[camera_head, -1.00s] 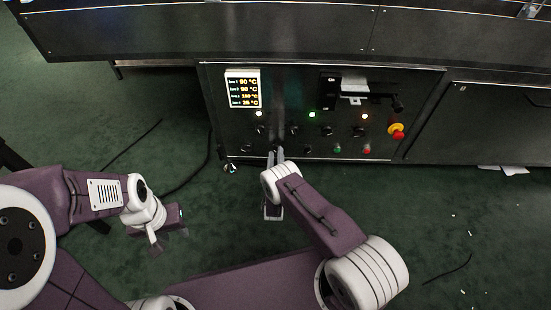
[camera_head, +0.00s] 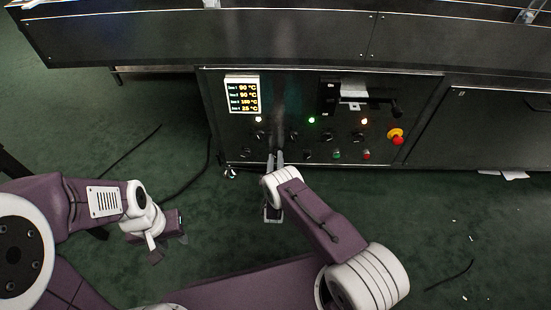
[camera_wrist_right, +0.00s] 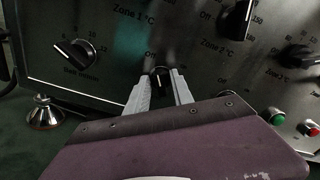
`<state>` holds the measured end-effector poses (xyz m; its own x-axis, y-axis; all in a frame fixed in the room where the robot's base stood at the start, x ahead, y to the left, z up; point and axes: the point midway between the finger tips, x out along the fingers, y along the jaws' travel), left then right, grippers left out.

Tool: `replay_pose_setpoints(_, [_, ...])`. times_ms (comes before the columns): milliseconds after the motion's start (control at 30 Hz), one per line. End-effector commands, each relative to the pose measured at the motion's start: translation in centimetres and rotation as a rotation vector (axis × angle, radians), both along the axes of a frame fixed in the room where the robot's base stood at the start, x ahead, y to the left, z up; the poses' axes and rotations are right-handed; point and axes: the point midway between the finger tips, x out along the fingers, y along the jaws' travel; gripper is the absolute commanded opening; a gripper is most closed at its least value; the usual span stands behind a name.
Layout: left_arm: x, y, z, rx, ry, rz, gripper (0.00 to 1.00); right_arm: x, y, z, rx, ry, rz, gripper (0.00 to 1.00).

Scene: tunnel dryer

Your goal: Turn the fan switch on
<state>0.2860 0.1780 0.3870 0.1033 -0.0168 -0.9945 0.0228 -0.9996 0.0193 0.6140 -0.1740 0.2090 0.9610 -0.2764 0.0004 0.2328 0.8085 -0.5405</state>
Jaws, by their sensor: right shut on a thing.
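The fan switch seems to be the small black knob (camera_wrist_right: 160,79) low on the dark control panel (camera_head: 225,140); its label is hidden. In the right wrist view my right gripper (camera_wrist_right: 159,82) has one finger on each side of this knob and is shut on it. In the head view my right gripper (camera_head: 276,156) reaches the lower left part of the panel, and the knob is hidden there by the fingers. My left gripper (camera_head: 168,236) hangs over the green floor at the left, away from the panel; its fingers are seen from above.
A belt speed knob (camera_wrist_right: 76,53) lies left of my right gripper. A green button (camera_head: 337,155), a red button (camera_head: 366,155) and a red emergency stop (camera_head: 397,137) are to the right. A temperature display (camera_head: 242,94) is above. Green floor is open in front.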

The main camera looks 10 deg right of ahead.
Motion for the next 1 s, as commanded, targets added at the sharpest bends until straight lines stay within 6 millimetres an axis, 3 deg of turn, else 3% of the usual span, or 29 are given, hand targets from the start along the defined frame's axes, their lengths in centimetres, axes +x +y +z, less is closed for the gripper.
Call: replay_pose_setpoints(1000, [0.0,0.0,3.0,0.000,0.000,0.000,0.36,-0.2,-0.4,0.1,0.899,-0.256,0.000,0.00])
